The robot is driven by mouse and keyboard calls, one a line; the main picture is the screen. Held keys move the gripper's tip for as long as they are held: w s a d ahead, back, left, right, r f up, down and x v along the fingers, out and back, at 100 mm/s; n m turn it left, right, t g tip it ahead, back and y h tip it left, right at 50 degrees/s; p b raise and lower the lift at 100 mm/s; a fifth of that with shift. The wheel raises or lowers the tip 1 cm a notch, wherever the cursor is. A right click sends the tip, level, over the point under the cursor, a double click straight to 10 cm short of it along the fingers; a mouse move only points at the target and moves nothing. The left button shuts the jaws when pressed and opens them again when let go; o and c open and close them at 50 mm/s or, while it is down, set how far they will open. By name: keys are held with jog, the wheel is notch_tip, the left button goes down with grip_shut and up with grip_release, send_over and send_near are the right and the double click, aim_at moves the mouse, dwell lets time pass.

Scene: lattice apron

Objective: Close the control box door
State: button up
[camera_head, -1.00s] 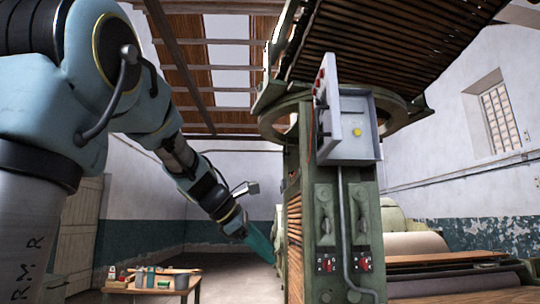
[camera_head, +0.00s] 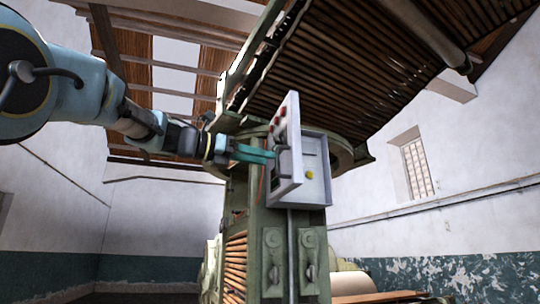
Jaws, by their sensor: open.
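The grey control box (camera_head: 317,168) is fixed to the green machine post, with a yellow round button on its inside panel. Its door (camera_head: 292,128) stands open, swung out toward me on the left side, with red knobs and a dark handle on its outer face. My gripper (camera_head: 270,155) is open, with its teal fingers reaching from the left to the door's outer face, close to the handle. I cannot tell whether the fingertips touch the door.
The green post (camera_head: 290,255) carries levers below the box, and a conduit runs down from it. A slatted wooden frame (camera_head: 370,60) hangs overhead. A pale roller (camera_head: 352,283) lies low at the right. Open air lies left of the post.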

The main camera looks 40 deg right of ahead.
aim_at(286, 170)
jog(key=d, duration=0.3)
jog(key=shift+s+d+p, duration=0.15)
jog(key=shift+s+p, duration=0.2)
jog(key=shift+s, duration=0.05)
grip_shut()
dwell(1.1)
